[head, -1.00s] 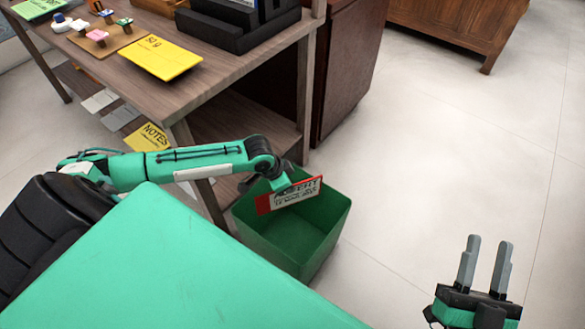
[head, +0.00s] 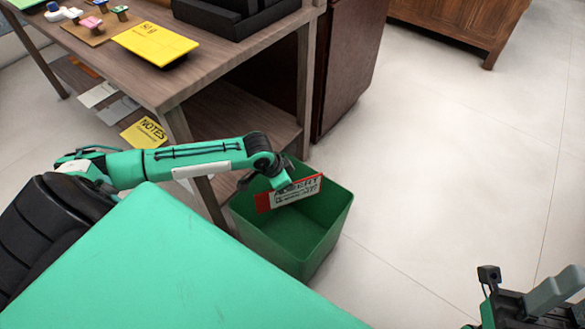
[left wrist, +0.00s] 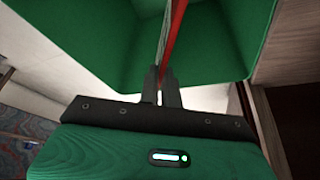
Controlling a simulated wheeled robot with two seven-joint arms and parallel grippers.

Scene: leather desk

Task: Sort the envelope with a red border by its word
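The red-bordered envelope (head: 295,193) hangs over the open green bin (head: 292,240) in the head view. It is white with a red left end and dark lettering that I cannot read surely. My left gripper (head: 283,187) is shut on the envelope, its fingers partly hidden. In the left wrist view the left gripper's fingers (left wrist: 162,85) pinch the envelope (left wrist: 172,35), seen edge-on, with the green bin's inside (left wrist: 215,45) beyond it. My right gripper (head: 540,300) is at the lower right, away from the bin, and partly cut off by the frame.
A wooden desk (head: 210,62) stands at the upper left, with a yellow card (head: 155,42), stamps on a board and a black organizer (head: 245,22). A yellow NOTES sheet (head: 145,132) lies on its lower shelf. Pale floor to the right is clear.

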